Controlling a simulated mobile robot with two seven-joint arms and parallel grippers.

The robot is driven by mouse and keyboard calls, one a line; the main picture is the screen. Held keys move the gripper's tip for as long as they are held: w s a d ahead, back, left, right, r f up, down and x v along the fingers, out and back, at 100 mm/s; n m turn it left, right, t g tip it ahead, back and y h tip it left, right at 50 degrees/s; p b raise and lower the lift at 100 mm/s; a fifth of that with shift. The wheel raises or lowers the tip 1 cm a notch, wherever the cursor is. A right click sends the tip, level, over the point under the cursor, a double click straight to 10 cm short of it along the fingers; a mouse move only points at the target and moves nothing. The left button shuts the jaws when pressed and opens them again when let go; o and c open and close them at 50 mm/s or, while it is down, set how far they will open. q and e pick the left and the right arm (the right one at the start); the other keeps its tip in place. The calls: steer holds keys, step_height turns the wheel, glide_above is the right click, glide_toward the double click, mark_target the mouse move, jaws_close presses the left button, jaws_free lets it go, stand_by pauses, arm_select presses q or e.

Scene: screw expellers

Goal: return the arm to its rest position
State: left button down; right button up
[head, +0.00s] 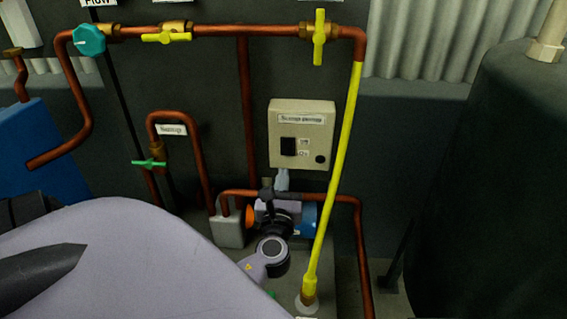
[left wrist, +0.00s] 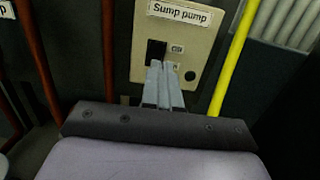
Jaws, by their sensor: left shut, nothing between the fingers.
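My left gripper (head: 283,174) is in the middle of the head view, at the lower edge of the beige sump pump control box (head: 316,134). Its pale grey fingers are shut with nothing between them. In the left wrist view the fingers (left wrist: 163,68) point up at the sump pump box (left wrist: 198,40), overlapping its lower part beside the black switch (left wrist: 156,50). I cannot tell whether the fingertips touch the box. My left arm's pale links fill the lower left of the head view. My right gripper is not in view.
Copper pipes with a teal valve (head: 89,40) and yellow-handled valves (head: 320,36) run along the top. A yellow pipe (head: 338,170) slopes down right of the box. A large dark tank (head: 490,180) stands at right, and a blue object (head: 40,150) at left.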

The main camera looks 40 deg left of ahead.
arm_select(q)
steer(key=shift+f, duration=0.1)
stand_by(0.5)
steer(key=s+d+f+n+g+h, duration=0.1)
steer(key=d+f+n+h, duration=0.15)
steer(key=f, duration=0.25)
steer(key=s+d+f+n+h, duration=0.2)
steer(key=f+n+h, duration=0.1)
steer(key=f, duration=0.1)
steer(key=s+d+f+n+g+h, duration=0.1)
steer(key=s+d+f+n+h, duration=0.3)
steer(key=n, duration=0.6)
steer(key=s+d+f+n+g+h, duration=0.2)
steer(key=s+d+f+n+h, duration=0.3)
steer(key=s+d+n, duration=0.3)
steer(key=d+f+n, duration=0.1)
steer(key=d+n, duration=0.1)
steer(key=d, duration=0.1)
steer(key=shift+s+d+f, duration=0.2)
steer(key=shift+s, duration=0.2)
steer(key=shift+s+a, duration=0.1)
steer(key=shift+a, duration=0.05)
